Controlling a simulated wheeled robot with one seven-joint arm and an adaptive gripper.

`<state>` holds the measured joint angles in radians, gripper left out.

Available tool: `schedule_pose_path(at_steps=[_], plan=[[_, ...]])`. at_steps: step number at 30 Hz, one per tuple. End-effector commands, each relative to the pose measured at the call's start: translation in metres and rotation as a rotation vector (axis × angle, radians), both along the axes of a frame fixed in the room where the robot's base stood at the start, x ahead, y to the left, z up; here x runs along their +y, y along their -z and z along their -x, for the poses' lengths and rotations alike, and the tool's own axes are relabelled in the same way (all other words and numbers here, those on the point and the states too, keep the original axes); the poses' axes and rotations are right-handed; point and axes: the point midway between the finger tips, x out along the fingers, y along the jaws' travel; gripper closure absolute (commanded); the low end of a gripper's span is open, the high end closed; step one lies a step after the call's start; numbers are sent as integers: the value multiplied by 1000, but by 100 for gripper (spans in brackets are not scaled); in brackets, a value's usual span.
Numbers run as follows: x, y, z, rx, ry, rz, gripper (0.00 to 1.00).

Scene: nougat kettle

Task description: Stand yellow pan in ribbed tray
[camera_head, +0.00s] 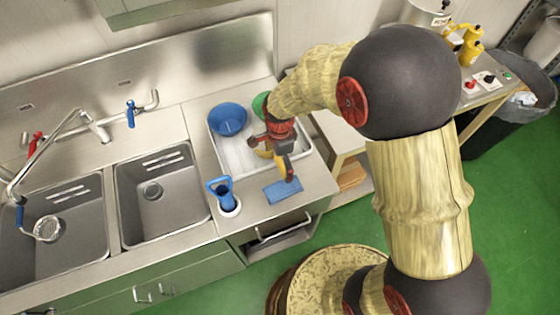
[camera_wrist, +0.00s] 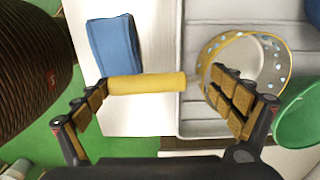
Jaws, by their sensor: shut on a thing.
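The yellow pan (camera_wrist: 209,53) shows in the wrist view with its pale, speckled inside facing the camera. Its yellow handle (camera_wrist: 150,83) reaches left past the tray's edge. My gripper (camera_wrist: 160,80) is shut on the pan, its fingers far apart, one at the handle's end and one over the bowl's near side. In the head view my gripper (camera_head: 281,153) is over the right part of the ribbed tray (camera_head: 222,160), hiding most of the pan (camera_head: 264,151). The tray also shows in the wrist view (camera_wrist: 200,125). I cannot tell whether the pan touches the tray.
A blue bowl (camera_head: 228,118) and a green bowl (camera_head: 259,106) are at the tray's far side. A blue cloth (camera_head: 283,191) lies in front of the tray. A blue-handled tool (camera_head: 222,190) stands left of the cloth. Two sinks are at left.

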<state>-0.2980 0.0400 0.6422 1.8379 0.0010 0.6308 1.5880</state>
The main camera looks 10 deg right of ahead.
Motion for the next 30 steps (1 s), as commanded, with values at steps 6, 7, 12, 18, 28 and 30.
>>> schedule_pose_path(at_steps=[6, 7, 12, 18, 28, 30], plan=[[0, 4, -1, -2, 0, -1, 43], [0, 4, -1, -2, 0, -1, 43], [0, 4, -1, -2, 0, -1, 0], [0, 5, 0, -1, 0, 0, 0], [0, -14, -1, -3, 0, -1, 0], [0, -27, -2, -4, 0, -1, 0]])
